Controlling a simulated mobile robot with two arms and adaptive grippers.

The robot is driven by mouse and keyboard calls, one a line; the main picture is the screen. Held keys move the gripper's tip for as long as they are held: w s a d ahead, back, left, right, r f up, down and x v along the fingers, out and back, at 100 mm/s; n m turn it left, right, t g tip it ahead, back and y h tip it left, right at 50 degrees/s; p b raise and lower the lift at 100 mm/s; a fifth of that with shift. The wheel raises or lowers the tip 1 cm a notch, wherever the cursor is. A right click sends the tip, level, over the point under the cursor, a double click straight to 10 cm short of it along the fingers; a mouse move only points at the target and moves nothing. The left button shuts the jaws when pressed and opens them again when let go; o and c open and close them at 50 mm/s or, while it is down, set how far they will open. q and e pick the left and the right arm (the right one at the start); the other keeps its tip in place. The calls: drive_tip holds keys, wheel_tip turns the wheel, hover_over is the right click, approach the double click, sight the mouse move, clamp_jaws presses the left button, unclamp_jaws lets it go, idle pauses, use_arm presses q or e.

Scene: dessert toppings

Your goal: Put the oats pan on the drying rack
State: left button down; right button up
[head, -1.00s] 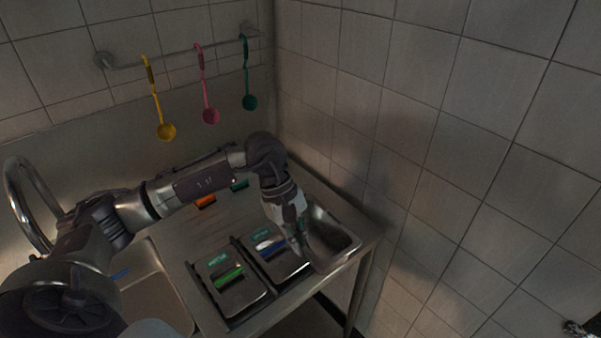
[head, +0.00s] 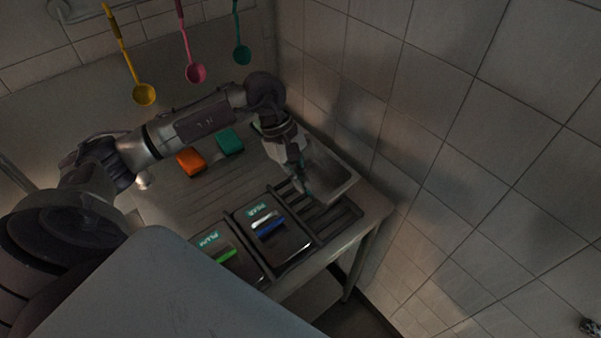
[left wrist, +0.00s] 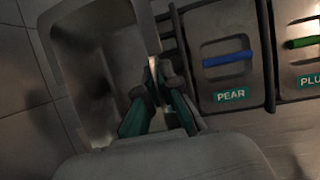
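The oats pan is an open, empty-looking metal pan (head: 332,168) at the right end of the counter; no label shows on it. My left gripper (head: 303,185) is at its left wall. In the left wrist view the green-padded fingers (left wrist: 157,76) close in on the rim of the pan (left wrist: 98,75), one on each side. The drying rack (head: 338,216) is a dark slatted frame in front of the pan. Its right part is bare; whether the pan touches its back end is unclear. A small mechanical part at the lower right edge may be my right gripper (head: 590,327).
Lidded pans marked PEAR (head: 290,238) and PLUM (head: 243,262) lie left of the bare slats. An orange block (head: 190,161) and a green block (head: 229,141) lie behind. Tiled walls (head: 450,150) close off the back and right. Ladles (head: 144,94) hang above.

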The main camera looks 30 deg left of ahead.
use_arm(q)
wheel_tip(320, 180, down, 4)
drive_tip(key=shift+r+b, duration=0.1)
drive_tip(key=shift+b, duration=0.6)
wheel_tip(320, 180, down, 3)
drive_tip(key=b, duration=0.3)
drive_tip(key=shift+w, duration=0.1)
drive_tip(key=shift+f+b, duration=0.4)
drive_tip(key=shift+b, duration=0.25)
use_arm(e)
wheel_tip(320, 180, down, 6)
drive_tip(key=w+a, duration=0.1)
drive_tip(key=w, duration=0.1)
drive_tip(key=shift+a, duration=0.15)
drive_tip(key=shift+w+r, duration=0.15)
drive_tip(key=shift+w, duration=0.05)
use_arm(q)
drive_tip(key=c, duration=1.2)
unclamp_jaws()
drive_tip(key=shift+c, duration=0.2)
use_arm(e)
drive_tip(key=shift+w, duration=0.1)
